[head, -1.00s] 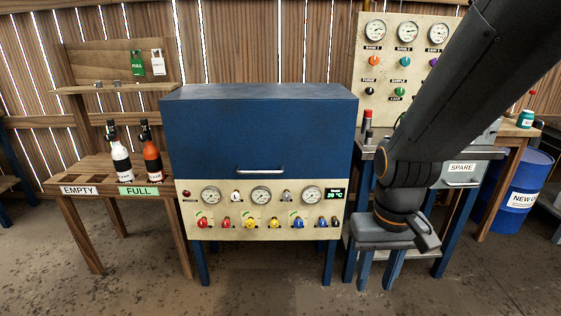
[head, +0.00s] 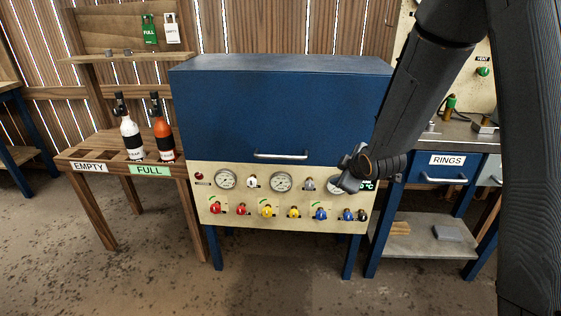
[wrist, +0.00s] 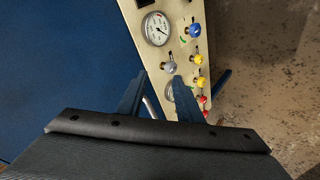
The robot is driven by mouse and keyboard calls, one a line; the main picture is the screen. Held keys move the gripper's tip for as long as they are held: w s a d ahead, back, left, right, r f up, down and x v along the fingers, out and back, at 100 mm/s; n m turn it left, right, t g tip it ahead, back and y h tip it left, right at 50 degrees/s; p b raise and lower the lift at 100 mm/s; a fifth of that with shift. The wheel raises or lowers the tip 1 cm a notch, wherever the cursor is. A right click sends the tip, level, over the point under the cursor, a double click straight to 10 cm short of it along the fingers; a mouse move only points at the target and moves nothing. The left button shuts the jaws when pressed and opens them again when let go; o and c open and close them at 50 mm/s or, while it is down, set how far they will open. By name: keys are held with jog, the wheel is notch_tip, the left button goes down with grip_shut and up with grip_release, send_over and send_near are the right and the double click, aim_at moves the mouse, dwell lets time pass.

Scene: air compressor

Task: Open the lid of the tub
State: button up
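The tub is a large blue box whose blue front lid (head: 275,110) is closed. A silver bar handle (head: 281,155) runs along the lid's lower edge. My gripper (head: 350,178) is in front of the right part of the cream control panel (head: 225,200), right of the handle and apart from it. In the wrist view the two dark fingers of my gripper (wrist: 158,95) are spread with a gap between them and hold nothing. The panel's gauges and knobs show beyond the fingertips. The arm hides part of the right gauge and display.
The panel carries several gauges and coloured knobs below the lid. A wooden stand (head: 105,150) with a white bottle (head: 131,138) and an orange bottle (head: 163,138) is at left. A bench with a RINGS drawer (head: 445,170) is at right. The floor in front is free.

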jog(key=w+a+f+n+t+y+b, duration=0.1)
jog(key=w+a+f+n+t+y, duration=0.15)
jog(key=w+a+n, duration=0.35)
jog(key=n+t+y+b, duration=0.2)
jog(key=n+y, duration=0.7)
send_near(279, 157)
jog(key=w+a, duration=0.1)
jog(key=w, duration=0.2)
jog(key=shift+s+a+x, duration=0.1)
jog(key=shift+x, duration=1.8)
jog(key=shift+s+a+x, duration=0.15)
jog(key=shift+x, duration=1.8)
grip_shut()
